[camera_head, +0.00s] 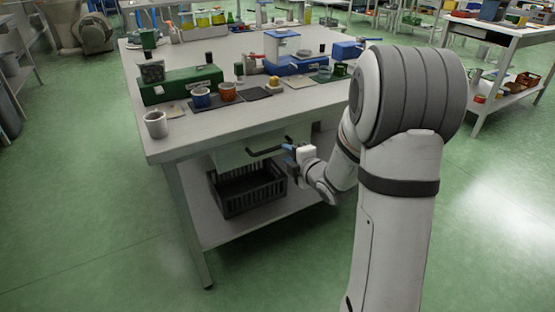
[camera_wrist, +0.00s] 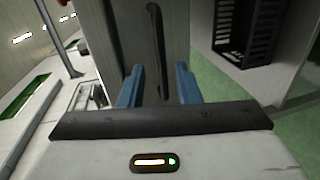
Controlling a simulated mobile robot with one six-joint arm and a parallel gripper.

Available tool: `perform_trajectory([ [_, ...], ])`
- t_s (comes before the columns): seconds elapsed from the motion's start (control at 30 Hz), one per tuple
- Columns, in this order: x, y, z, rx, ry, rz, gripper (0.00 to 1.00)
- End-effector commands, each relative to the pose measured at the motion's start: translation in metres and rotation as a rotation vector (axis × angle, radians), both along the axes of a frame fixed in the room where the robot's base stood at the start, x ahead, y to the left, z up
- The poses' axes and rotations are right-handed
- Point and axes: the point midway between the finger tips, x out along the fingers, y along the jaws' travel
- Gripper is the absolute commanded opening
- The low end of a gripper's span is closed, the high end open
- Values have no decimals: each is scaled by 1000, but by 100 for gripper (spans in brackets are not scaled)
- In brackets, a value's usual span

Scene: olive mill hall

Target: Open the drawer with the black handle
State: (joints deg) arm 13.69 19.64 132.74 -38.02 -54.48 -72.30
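The drawer (camera_head: 232,158) is a pale grey front under the near edge of the workbench, with a black bar handle (camera_head: 266,150) across it. It looks shut or nearly so. My gripper (camera_head: 288,155) is at the right end of the handle. In the wrist view the drawer front (camera_wrist: 185,30) fills the upper middle, and the handle (camera_wrist: 157,42) runs up and down the picture. My gripper's two blue fingers (camera_wrist: 158,82) stand apart, one on each side of the handle's near end. I see gaps between the fingers and the bar; contact does not show.
The workbench top (camera_head: 215,125) holds cups, a green device (camera_head: 180,88) and a blue device (camera_head: 295,65). A black crate (camera_head: 246,190) stands on the lower shelf below the drawer, also at top right in the wrist view (camera_wrist: 248,30). Green floor is clear in front.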

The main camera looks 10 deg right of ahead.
Motion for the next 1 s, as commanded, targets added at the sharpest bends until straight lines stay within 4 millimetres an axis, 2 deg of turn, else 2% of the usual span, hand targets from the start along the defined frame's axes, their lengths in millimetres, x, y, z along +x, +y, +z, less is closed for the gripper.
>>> perform_trajectory([
  [0.17, 14, 5, -7, -10, -19, 16, 30],
  [0.53, 65, 22, -17, -9, -19, 13, 30],
  [0.7, 73, 25, -18, -10, -18, 13, 30],
  [0.93, 73, 25, -18, -10, -18, 13, 30],
  [1.0, 73, 25, -18, -10, -18, 13, 24],
])
